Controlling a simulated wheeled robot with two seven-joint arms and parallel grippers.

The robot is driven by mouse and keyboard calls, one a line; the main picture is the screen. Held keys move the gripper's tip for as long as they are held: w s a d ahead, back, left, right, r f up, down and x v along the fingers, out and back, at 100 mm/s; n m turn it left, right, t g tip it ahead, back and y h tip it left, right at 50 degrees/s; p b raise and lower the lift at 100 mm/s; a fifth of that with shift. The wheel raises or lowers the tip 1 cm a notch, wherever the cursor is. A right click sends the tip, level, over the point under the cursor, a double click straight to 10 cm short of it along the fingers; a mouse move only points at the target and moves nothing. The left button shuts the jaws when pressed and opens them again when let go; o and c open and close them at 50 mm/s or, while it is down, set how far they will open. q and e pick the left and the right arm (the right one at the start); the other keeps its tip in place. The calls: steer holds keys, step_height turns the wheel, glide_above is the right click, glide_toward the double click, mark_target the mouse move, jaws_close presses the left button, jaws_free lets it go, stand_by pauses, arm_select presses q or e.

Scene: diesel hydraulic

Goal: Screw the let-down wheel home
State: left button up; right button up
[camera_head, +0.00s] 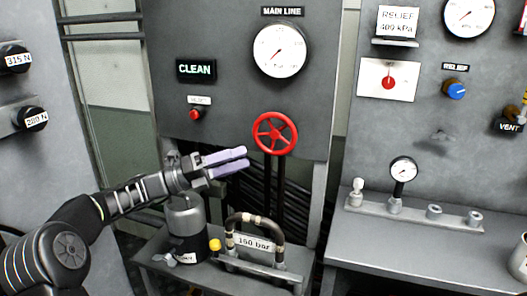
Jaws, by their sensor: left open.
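A red spoked handwheel (275,133) is on the grey panel below the MAIN LINE gauge. A small yellow knob (215,244) is low on the bench, beside a cylinder (186,228) with a grey top and black body. No label names either as the let-down wheel, so I cannot tell which it is. My left gripper (240,160) is open and empty, its fingers pointing right. In the picture it is just below and left of the red wheel, above the cylinder and the yellow knob. It appears apart from both. My right gripper is not in view.
A curved handle (256,229) with a 160 bar plate (254,243) stands right of the yellow knob. A right bench carries a small gauge (403,170) on a manifold bar (412,210).

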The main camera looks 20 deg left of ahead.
mark_target(271, 149)
arm_select(q)
steer(key=x, duration=0.7)
steer(key=shift+p, duration=0.3)
steer(key=shift+c, duration=0.3)
jaws_close()
